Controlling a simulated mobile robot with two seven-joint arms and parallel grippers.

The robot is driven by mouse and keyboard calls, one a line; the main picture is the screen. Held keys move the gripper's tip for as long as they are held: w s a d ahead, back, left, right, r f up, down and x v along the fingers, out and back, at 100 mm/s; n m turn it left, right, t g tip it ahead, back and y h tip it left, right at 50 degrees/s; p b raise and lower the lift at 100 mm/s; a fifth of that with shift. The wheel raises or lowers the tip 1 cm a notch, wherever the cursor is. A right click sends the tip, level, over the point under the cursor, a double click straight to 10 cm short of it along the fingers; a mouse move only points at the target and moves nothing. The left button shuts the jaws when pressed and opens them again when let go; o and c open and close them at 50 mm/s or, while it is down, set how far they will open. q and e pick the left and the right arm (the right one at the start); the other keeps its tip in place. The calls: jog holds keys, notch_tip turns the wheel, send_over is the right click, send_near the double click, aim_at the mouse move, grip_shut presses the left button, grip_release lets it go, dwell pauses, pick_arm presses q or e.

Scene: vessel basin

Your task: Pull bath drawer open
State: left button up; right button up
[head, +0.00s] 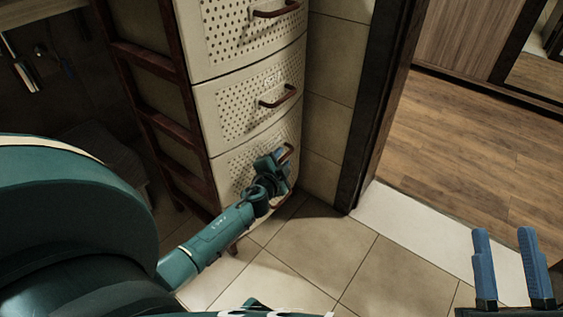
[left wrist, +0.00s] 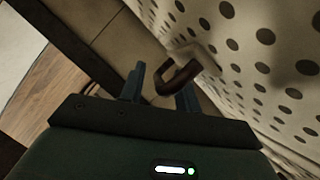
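A cream drawer unit with dotted fronts and dark brown handles stands at the top centre of the head view. The lowest visible drawer (head: 235,165) looks closed, and its handle (head: 287,153) is partly hidden by my left gripper (head: 275,163). In the left wrist view the fingers of my left gripper (left wrist: 160,92) are apart, with the brown handle (left wrist: 178,78) between or just beyond the fingertips. A gap shows between the left finger and the handle. My right gripper (head: 513,268) is open and empty at the lower right, away from the drawers.
Two more drawers, a middle one (head: 250,98) and an upper one (head: 235,35), sit above, both looking closed. A dark door frame (head: 375,110) stands right of the unit. Tiled floor (head: 315,240) in front is clear. A wooden floor (head: 480,140) lies beyond the doorway.

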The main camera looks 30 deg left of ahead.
pick_arm(q)
jog(key=shift+w, duration=0.1)
jog(key=shift+c, duration=0.4)
grip_shut()
